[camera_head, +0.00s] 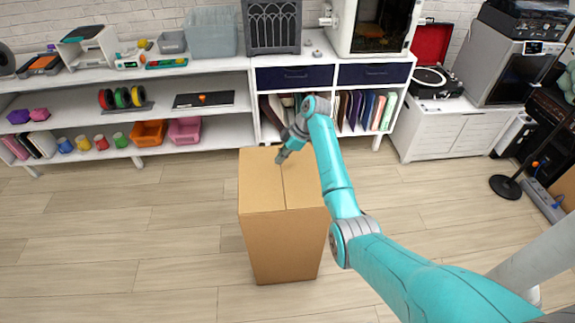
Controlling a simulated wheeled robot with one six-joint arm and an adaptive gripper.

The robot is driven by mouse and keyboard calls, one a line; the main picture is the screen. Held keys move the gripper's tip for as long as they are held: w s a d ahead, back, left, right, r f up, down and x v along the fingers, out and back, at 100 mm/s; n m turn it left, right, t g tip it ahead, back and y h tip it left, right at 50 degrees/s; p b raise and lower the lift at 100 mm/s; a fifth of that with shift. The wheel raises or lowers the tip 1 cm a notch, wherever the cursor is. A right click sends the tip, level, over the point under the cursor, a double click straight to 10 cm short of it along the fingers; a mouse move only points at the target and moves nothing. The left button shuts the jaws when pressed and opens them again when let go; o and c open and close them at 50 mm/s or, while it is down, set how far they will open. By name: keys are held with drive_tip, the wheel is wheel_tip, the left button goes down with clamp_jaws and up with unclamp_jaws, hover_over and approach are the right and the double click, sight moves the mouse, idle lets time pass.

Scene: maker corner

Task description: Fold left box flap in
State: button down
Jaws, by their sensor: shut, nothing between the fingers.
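A tall brown cardboard box (281,245) stands on the floor in the middle of the head camera view. Its left top flap (261,190) lies flat across the left half of the top. The right flap (303,185) also lies flat, and a seam runs between them. My gripper (281,162) is shut and empty at the far part of the box top, close to the seam and the left flap. I cannot tell whether its tips touch the cardboard. My teal arm hides part of the box's right side.
White shelves (200,142) with bins, cups and spools stand along the wall behind the box. A white cabinet (452,132) with a record player stands at the right, near a black stand base (505,187). The wooden floor (130,235) left of the box is clear.

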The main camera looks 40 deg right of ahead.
drive_tip(key=a+v, duration=0.1)
drive_tip(key=v, duration=0.8)
drive_tip(key=shift+w+r, duration=0.35)
drive_tip(key=shift+r, duration=0.15)
